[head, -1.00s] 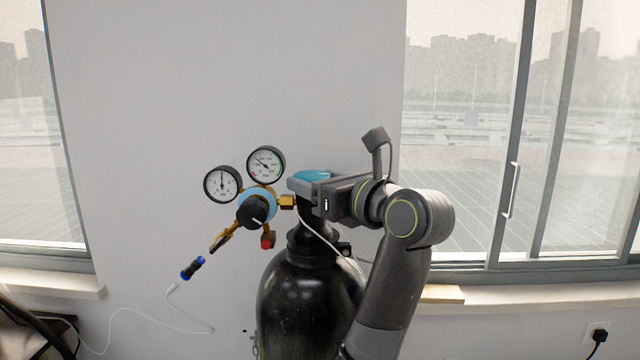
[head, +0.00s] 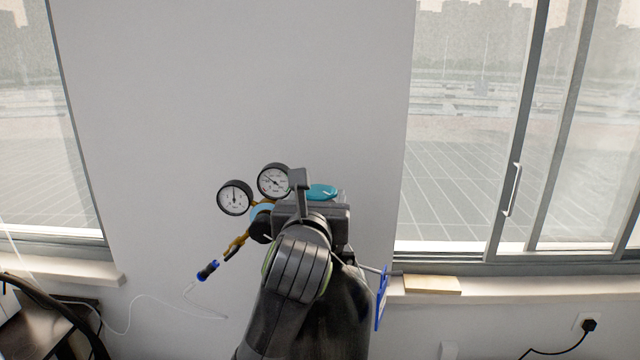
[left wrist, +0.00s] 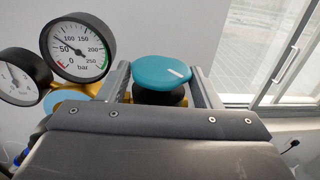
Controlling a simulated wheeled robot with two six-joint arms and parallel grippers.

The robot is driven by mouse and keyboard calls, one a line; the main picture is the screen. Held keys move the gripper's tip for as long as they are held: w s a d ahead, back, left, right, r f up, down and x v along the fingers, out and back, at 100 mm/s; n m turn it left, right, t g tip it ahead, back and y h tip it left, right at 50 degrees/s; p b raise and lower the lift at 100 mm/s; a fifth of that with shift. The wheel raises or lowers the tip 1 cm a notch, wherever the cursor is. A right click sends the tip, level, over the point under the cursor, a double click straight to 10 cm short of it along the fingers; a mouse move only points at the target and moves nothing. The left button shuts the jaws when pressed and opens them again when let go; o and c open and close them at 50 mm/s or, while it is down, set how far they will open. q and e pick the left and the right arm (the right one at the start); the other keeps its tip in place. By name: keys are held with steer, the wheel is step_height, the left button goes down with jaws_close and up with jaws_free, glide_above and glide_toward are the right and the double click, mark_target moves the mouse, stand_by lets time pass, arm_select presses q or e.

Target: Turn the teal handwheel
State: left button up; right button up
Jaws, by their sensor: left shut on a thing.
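The teal handwheel (head: 321,192) sits on top of the black gas cylinder (head: 345,310). In the left wrist view the round teal handwheel (left wrist: 162,72) with its white mark lies between my two fingers, above a black neck. My left gripper (head: 322,200) is shut on the handwheel, one finger on each side; it also shows in the left wrist view (left wrist: 161,84). My arm hides much of the cylinder and its valve in the head view. My right gripper is not in view.
Two round gauges, a left one (head: 235,197) and a right one (head: 274,181), stand close left of the gripper. A blue hose connector (head: 208,270) hangs lower left. A wooden block (head: 431,285) lies on the right sill. The wall behind is bare.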

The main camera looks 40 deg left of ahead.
arm_select(q)
steer(key=shift+r+m+t+h+p, duration=0.15)
steer(key=shift+m+t+h+p, duration=0.2)
steer(key=shift+h, duration=0.15)
steer(key=o, duration=0.9)
steer(key=shift+w+d, duration=0.1)
steer(key=shift+d, duration=0.1)
steer(key=shift+a, duration=0.1)
steer(key=shift+f, duration=0.2)
